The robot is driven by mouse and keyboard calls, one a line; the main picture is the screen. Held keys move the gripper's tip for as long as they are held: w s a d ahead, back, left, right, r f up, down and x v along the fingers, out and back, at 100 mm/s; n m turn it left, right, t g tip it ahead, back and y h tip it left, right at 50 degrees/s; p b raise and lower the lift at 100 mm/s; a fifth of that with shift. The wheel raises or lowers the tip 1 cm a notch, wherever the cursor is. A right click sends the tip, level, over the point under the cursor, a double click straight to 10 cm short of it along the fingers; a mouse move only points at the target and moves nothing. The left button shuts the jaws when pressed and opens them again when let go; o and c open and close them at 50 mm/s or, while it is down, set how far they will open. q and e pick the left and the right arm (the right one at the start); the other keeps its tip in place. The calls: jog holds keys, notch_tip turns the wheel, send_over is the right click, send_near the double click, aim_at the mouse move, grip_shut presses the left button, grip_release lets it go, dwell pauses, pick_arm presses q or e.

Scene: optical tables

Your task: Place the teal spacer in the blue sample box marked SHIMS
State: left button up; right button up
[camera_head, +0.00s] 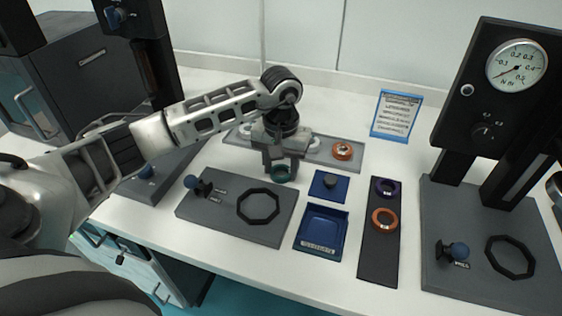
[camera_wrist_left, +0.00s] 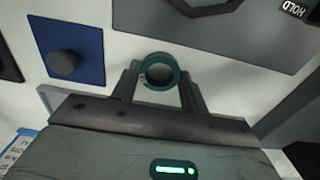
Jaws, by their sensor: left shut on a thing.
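My left gripper (camera_head: 281,165) is shut on the teal spacer (camera_head: 281,179), a ring held upright between the fingertips; it also shows in the left wrist view (camera_wrist_left: 160,88). The spacer appears to be above the table, beyond the grey base plate. The blue sample box (camera_head: 299,240) is an open square tray to the right and nearer the front edge; the lettering on its front label is too small to read. It is empty. My right gripper is not in view.
A blue square plate with a dark knob (camera_head: 329,181) lies just behind the box. A dark strip (camera_head: 377,255) holds a purple ring (camera_head: 386,195) and an orange ring (camera_head: 374,219). A grey fixture plate (camera_head: 210,222) lies left, a gauge stand (camera_head: 505,95) right. Another orange ring sits on a grey rack (camera_head: 318,150).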

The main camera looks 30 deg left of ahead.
pick_arm(q)
jog(key=shift+f+b, duration=0.25)
jog(key=shift+b, duration=0.15)
jog(key=o, duration=1)
jog(key=shift+r, duration=0.1)
jog(key=shift+o, duration=0.2)
